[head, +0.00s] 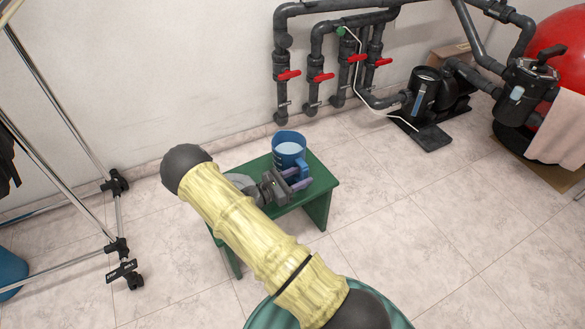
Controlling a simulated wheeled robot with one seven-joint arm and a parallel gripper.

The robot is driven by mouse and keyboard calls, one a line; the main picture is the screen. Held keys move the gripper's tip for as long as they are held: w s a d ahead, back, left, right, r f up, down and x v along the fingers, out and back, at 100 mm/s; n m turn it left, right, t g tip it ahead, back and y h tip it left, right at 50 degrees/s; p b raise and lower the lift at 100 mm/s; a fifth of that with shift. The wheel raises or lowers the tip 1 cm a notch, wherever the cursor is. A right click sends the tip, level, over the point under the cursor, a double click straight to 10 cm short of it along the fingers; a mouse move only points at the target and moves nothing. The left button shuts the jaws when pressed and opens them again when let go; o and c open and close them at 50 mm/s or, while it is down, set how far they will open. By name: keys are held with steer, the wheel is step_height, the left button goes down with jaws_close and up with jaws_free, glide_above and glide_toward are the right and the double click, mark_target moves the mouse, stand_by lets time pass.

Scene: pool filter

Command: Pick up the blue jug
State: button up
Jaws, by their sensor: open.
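The blue jug (289,148) stands upright on a small green stool (321,184) in the middle of the head view. It is open at the top and pale inside, with a blue handle low on its near side. My gripper (301,179) is at the near side of the jug, with its purple fingers pointing toward the jug's handle. The fingers are open. I cannot tell whether they touch the handle or surround it. My arm hides the near left part of the stool.
Dark pipes with red valve handles (289,75) run along the wall behind. A black pump (424,95) and a red tank (562,40) stand at the right. A wheeled metal rack (118,215) stands at the left. The tiled floor right of the stool is clear.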

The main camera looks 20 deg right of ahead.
steer(key=shift+w+d, duration=0.1)
steer(key=shift+d, duration=0.9)
jaws_close()
